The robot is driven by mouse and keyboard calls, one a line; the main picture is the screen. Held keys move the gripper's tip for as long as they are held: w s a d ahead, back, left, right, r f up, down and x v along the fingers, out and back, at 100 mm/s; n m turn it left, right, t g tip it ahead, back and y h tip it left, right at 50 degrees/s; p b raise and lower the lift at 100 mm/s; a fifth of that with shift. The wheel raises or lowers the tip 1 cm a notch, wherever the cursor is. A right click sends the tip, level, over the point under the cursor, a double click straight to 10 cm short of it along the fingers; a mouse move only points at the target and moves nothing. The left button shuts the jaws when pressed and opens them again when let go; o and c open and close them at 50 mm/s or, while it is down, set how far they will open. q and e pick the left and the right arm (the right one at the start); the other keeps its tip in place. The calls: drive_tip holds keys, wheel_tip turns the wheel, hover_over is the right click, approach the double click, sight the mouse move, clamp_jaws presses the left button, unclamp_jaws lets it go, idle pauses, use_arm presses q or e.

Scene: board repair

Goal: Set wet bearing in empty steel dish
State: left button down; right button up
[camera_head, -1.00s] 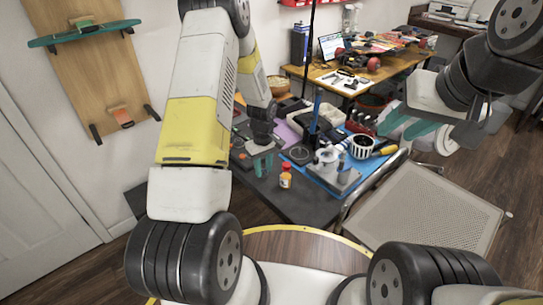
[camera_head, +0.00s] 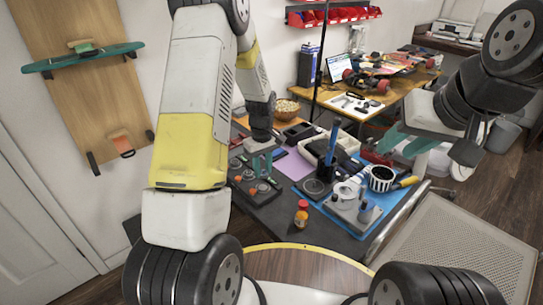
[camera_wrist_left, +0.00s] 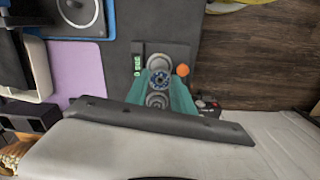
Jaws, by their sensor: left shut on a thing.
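My left gripper (camera_head: 262,163) hangs over the dark mat with the small dishes at the table's left end. In the left wrist view its teal fingers (camera_wrist_left: 160,92) are shut on a dark blue-rimmed bearing (camera_wrist_left: 159,79). Round steel dishes show in line with the bearing: one (camera_wrist_left: 157,62) just above it in the picture, another round metal part (camera_wrist_left: 157,101) just below. In the head view a steel dish (camera_head: 263,188) lies below the fingers. Whether the bearing touches a dish cannot be told. My right gripper (camera_head: 411,142) is open and empty, right of the table.
An orange-capped bottle (camera_head: 301,214) stands at the table's front edge. A blue mat with a metal fixture (camera_head: 355,203) and a striped cup (camera_head: 381,178) lies to the right. A black tray (camera_head: 298,132) and wooden bowl (camera_head: 286,109) stand behind.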

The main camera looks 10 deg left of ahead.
use_arm(q)
drive_tip(key=shift+w+a+f, duration=0.1)
drive_tip(key=shift+w, duration=0.05)
hover_over(263, 188)
drive_tip(key=shift+w+f, duration=0.1)
drive_tip(key=shift+f, duration=2)
drive_tip(key=shift+f, duration=0.5)
drive_tip(key=shift+f, duration=0.55)
idle(1.7)
drive_tip(key=c, duration=1)
unclamp_jaws()
drive_tip(key=shift+s, duration=0.2)
drive_tip(key=c, duration=0.3)
drive_tip(key=shift+o, duration=1.2)
drive_tip(key=shift+r, duration=0.25)
drive_tip(key=shift+w+r, duration=0.2)
drive_tip(key=shift+r, duration=3.15)
